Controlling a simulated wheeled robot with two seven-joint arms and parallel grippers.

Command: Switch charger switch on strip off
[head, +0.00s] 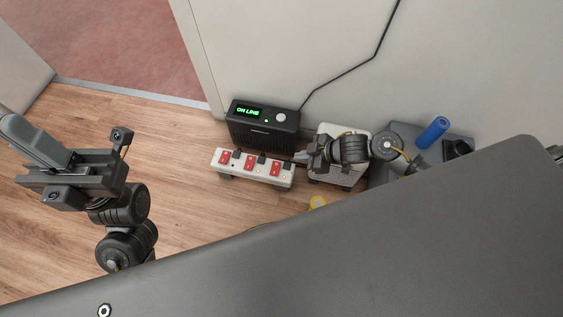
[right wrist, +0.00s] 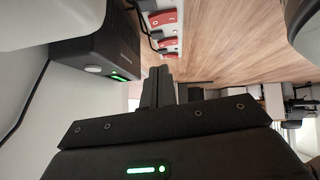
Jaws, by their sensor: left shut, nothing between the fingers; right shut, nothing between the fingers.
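The white power strip (head: 232,169) lies in front of a black box in the head view, with several red switches along its top. The rightmost red switch (head: 275,168) is closest to my right gripper (head: 300,158), which is shut and empty at the strip's right end. I cannot tell if it touches the strip. In the right wrist view the strip (right wrist: 167,44) shows at the top, beyond the shut fingers (right wrist: 158,75). Labels on the switches are too small to read. My left gripper (head: 40,178) is shut and empty at the left, far from the strip.
The black box (head: 262,130) with a green "ON LINE" display stands against the wall, its cable running up. A white box (head: 328,172) sits behind my right arm. A blue cylinder (head: 432,132) lies on a grey surface at right. A large dark panel fills the lower foreground. Wooden floor at left is clear.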

